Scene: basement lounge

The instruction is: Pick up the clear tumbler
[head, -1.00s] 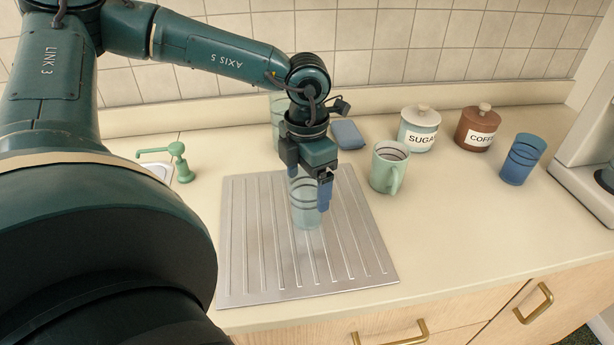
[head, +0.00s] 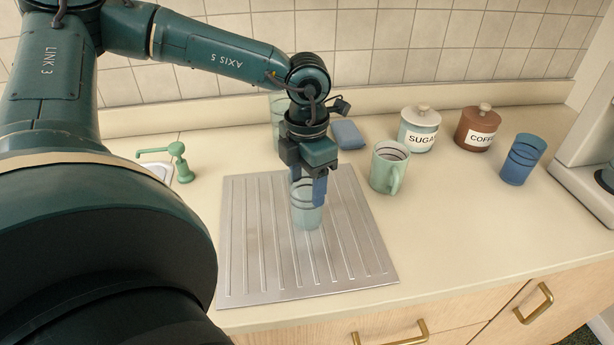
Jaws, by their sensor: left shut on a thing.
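The clear tumbler (head: 307,216) stands upright on the ribbed metal drainboard (head: 255,270), pale and see-through with dark bands near its top. My left gripper (head: 308,190) comes down from above and is shut on the tumbler's upper part. One blue fingertip shows at the tumbler's right side and the other at its left. The gripper hides part of the rim. My right gripper is not in view.
A green mug (head: 385,170), sugar jar (head: 418,130), coffee jar (head: 478,128) and blue tumbler (head: 522,160) stand to the right. A blue sponge (head: 347,134) and a pale green glass (head: 278,108) are behind the gripper. The front-right counter is clear.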

